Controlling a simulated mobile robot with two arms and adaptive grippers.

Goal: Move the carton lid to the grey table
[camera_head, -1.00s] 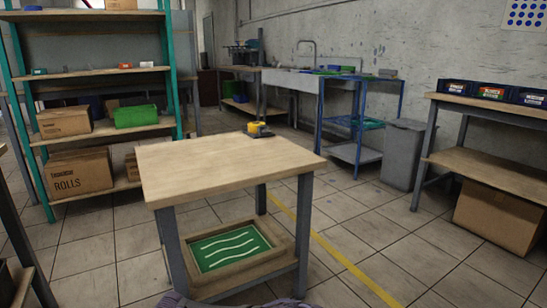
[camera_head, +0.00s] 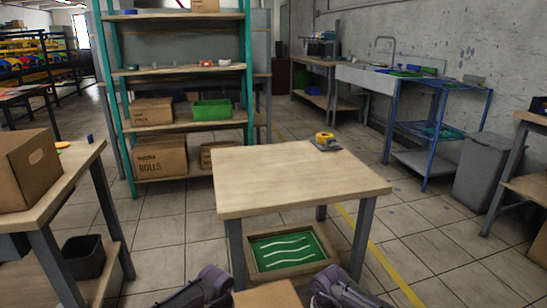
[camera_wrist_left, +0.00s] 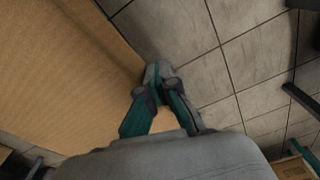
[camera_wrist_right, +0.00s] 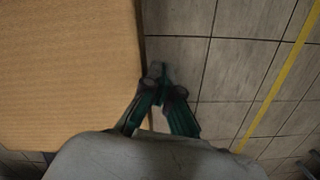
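A plain brown cardboard piece, which I take as the carton lid (camera_head: 268,296), shows at the bottom edge of the head view between my two arms. Its flat wall fills the left of the left wrist view (camera_wrist_left: 60,70) and of the right wrist view (camera_wrist_right: 65,70). My left gripper (camera_wrist_left: 158,72) has its fingertips together at the lid's edge. My right gripper (camera_wrist_right: 157,72) is likewise closed at a lid edge. Both fingertips are out of the head view.
A yellow tape dispenser (camera_head: 325,140) sits at that table's back edge. A green patterned tray (camera_head: 285,252) lies on its lower shelf. At left, another grey-legged table (camera_head: 75,180) bears a cardboard box (camera_head: 28,172). A teal-framed shelf (camera_head: 185,125) stands behind. Floor between the tables is clear.

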